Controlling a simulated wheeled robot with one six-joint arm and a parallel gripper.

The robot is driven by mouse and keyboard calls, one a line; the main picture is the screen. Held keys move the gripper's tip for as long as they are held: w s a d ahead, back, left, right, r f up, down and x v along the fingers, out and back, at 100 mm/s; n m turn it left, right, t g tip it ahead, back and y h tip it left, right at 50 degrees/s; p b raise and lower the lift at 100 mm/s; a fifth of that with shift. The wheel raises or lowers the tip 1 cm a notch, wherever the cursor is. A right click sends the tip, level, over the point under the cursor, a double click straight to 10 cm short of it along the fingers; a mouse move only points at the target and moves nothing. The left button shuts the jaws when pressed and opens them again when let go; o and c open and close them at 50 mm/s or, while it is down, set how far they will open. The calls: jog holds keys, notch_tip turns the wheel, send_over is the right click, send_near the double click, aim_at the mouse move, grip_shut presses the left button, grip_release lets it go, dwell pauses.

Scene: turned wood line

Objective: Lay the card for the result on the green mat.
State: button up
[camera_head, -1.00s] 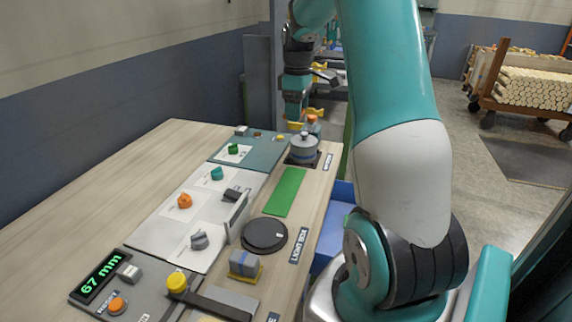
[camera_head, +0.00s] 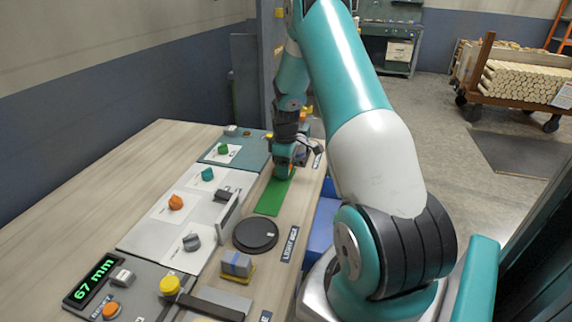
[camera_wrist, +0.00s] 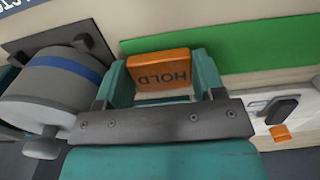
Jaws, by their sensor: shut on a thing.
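My gripper (camera_head: 284,172) is low at the far end of the green mat (camera_head: 268,200). It is shut on an orange block-like card marked HOLD, which shows between the fingers in the wrist view (camera_wrist: 160,70); the lettering is upside down there. The green mat (camera_wrist: 250,57) lies just beyond and to the right of the card in that view. I cannot tell whether the card touches the mat. The display (camera_head: 93,280) reads 67 mm in green.
A grey cylinder with a blue band (camera_wrist: 62,78) stands close left of my gripper in the wrist view. A round black disc (camera_head: 255,235) and a grey block (camera_head: 237,263) lie on the near side of the mat. The wooden bench top (camera_head: 110,190) is clear at left.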

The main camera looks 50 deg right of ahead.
jog(key=shift+f, duration=0.2)
jog(key=o, duration=0.6)
jog(key=shift+r, duration=0.1)
